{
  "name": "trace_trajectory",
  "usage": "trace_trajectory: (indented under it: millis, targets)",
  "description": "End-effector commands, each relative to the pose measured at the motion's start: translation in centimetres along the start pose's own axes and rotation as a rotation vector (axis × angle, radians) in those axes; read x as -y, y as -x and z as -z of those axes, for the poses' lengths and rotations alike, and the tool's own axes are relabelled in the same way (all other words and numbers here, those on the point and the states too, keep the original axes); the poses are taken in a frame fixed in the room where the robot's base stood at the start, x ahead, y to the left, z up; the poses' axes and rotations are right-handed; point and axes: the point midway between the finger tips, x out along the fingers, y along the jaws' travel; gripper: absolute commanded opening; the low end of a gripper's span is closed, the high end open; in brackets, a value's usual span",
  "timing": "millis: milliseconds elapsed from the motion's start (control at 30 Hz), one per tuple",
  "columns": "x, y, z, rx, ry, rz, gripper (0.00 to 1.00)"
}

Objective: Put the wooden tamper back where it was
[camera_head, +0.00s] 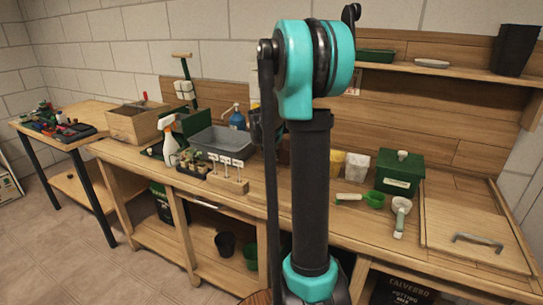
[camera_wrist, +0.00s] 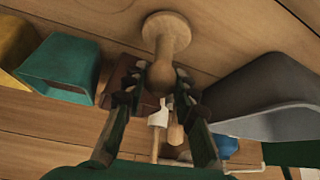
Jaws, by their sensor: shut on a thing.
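The wooden tamper (camera_wrist: 162,58) has a round pale disc end and a turned handle. In the wrist view it stands between the two fingers of my gripper (camera_wrist: 160,95), which is shut on its handle. The disc end points to the top of the picture, over the wooden boards. I cannot tell whether the disc touches them. In the head view my arm hides the tamper and the gripper. The tamper's former place cannot be told from these frames.
On the bench (camera_head: 250,205) stand a grey tub (camera_head: 220,140), a spray bottle (camera_head: 169,143), a seedling tray (camera_head: 194,166), a block with white tags (camera_head: 229,184), a green box (camera_head: 400,174) and scoops (camera_head: 400,211). In the wrist view a green container (camera_wrist: 58,68) and the grey tub (camera_wrist: 262,88) flank the tamper.

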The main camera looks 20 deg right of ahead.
Motion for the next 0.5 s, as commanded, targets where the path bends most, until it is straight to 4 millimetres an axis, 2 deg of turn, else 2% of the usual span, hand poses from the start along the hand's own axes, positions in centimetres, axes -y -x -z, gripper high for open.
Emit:
trace_trajectory:
  millis: [267,300,433,500]
  targets:
    - [0.0,-0.23,-0.15,0.0,0.0,0.0,0.04]
    - [-0.01,-0.19,-0.14,0.0,0.0,0.0,0.32]
    - [-0.01,-0.18,-0.12,0.0,0.0,0.0,0.48]
    - [0.0,-0.17,-0.12,0.0,0.0,0.0,0.48]
